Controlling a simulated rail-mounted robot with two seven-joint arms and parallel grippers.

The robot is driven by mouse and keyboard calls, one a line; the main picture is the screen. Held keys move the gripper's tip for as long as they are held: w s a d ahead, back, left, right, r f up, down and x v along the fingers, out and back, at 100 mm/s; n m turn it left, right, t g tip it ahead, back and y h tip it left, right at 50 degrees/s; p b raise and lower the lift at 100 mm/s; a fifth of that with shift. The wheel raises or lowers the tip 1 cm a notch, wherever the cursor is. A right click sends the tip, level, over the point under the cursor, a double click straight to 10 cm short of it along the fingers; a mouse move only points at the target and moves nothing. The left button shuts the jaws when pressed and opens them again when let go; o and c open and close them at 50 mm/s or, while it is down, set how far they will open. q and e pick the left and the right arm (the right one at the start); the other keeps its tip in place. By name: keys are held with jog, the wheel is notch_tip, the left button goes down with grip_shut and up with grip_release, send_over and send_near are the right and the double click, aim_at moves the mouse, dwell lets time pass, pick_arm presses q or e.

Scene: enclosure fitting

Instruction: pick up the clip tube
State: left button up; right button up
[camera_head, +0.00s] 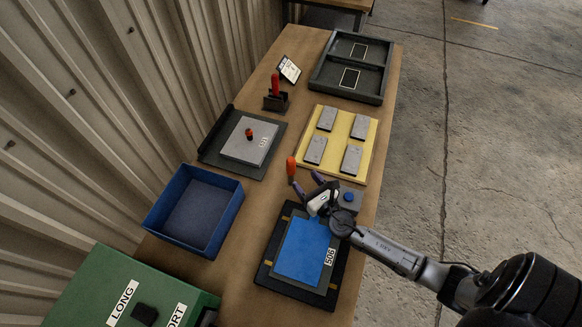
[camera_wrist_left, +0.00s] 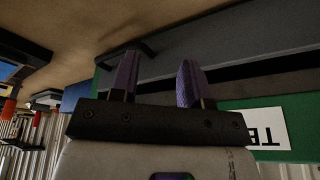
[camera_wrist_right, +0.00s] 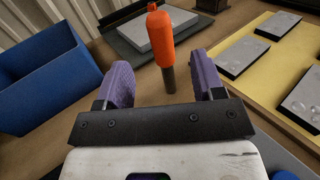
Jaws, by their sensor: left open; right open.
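No part is marked as the clip tube, and I cannot tell which it is. An upright orange-handled piece (camera_head: 291,166) with a dark shaft stands near the table's middle. My right gripper (camera_head: 307,183) is open beside it. In the right wrist view the orange handle (camera_wrist_right: 160,42) shows beyond and between the spread, empty fingers; no contact shows. My left gripper (camera_wrist_left: 158,62) is open, seen only in its wrist view, near a dark handle (camera_wrist_left: 145,46) on a green cabinet (camera_wrist_left: 225,118). Whether it touches the handle is unclear.
A blue bin (camera_head: 163,204) and the green cabinet (camera_head: 88,285) line the left. A blue panel (camera_head: 302,250) lies on a dark fixture in front. A yellow board (camera_head: 364,168) with several grey blocks, a black tray (camera_head: 371,88) and a red-handled clamp (camera_head: 276,102) stand farther back.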

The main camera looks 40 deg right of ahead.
aim_at(288, 160)
jog(key=shift+w+d+f, duration=0.1)
jog(key=shift+w+d, duration=0.1)
jog(key=shift+w, duration=1.5)
jog(key=shift+w+d+f, duration=0.1)
jog(key=shift+w+d, duration=0.05)
jog(key=shift+w, duration=1.6)
jog(key=shift+w+d, duration=0.2)
jog(key=shift+w, duration=1.5)
jog(key=c, duration=1)
jog(key=shift+c, duration=0.3)
jog(key=shift+r, duration=0.15)
